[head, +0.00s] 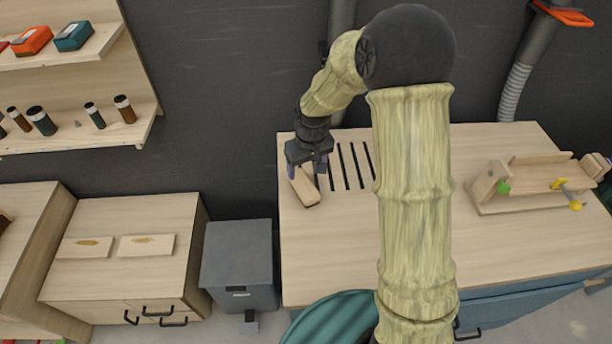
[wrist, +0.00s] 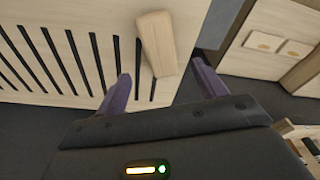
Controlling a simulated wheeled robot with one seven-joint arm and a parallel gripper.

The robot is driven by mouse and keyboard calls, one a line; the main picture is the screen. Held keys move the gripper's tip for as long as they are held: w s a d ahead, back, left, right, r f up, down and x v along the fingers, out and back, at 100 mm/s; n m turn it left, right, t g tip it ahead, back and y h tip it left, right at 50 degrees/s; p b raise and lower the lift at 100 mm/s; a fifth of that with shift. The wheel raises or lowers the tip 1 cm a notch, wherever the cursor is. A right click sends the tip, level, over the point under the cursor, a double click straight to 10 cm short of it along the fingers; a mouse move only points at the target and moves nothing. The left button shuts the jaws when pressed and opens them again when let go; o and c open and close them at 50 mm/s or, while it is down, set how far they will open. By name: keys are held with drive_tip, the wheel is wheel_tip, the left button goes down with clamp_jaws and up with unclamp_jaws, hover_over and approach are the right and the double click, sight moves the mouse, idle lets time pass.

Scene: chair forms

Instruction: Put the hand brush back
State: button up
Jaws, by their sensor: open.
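A pale wooden block-shaped piece (head: 307,192), which I take to be the hand brush, lies at the left edge of the workbench, beside the dark slots. In the wrist view the brush (wrist: 157,42) lies across the ends of the slots, near the bench edge. My gripper (head: 307,170) is above its far end, pointing down. In the wrist view my gripper (wrist: 163,86) is open, with one purple finger on each side of the line of the brush. I cannot tell whether the fingers touch it.
The slotted workbench (head: 330,245) carries a wooden vise-like fixture (head: 535,183) at right. A grey bin (head: 240,262) stands left of the bench. Further left is a low cabinet (head: 120,275) with two marked wooden plates. Shelves (head: 85,132) with jars hang above. The bench front is largely clear.

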drive_tip(key=shift+d+r, duration=0.1)
drive_tip(key=shift+r, duration=0.6)
drive_tip(key=shift+s, duration=0.1)
drive_tip(key=s+d+r+m, duration=0.2)
drive_tip(key=s+d, duration=0.3)
drive_tip(key=s, duration=0.3)
drive_tip(key=s+d+r+m+t, duration=0.1)
drive_tip(key=s+d+r+m, duration=0.1)
drive_tip(key=s+d, duration=0.3)
drive_tip(key=s+r, duration=0.1)
drive_tip(key=s, duration=0.3)
drive_tip(key=shift+s+m+h, duration=0.25)
drive_tip(key=shift+m+h, duration=0.05)
drive_tip(key=shift+h, duration=0.1)
drive_tip(key=shift+d, duration=0.1)
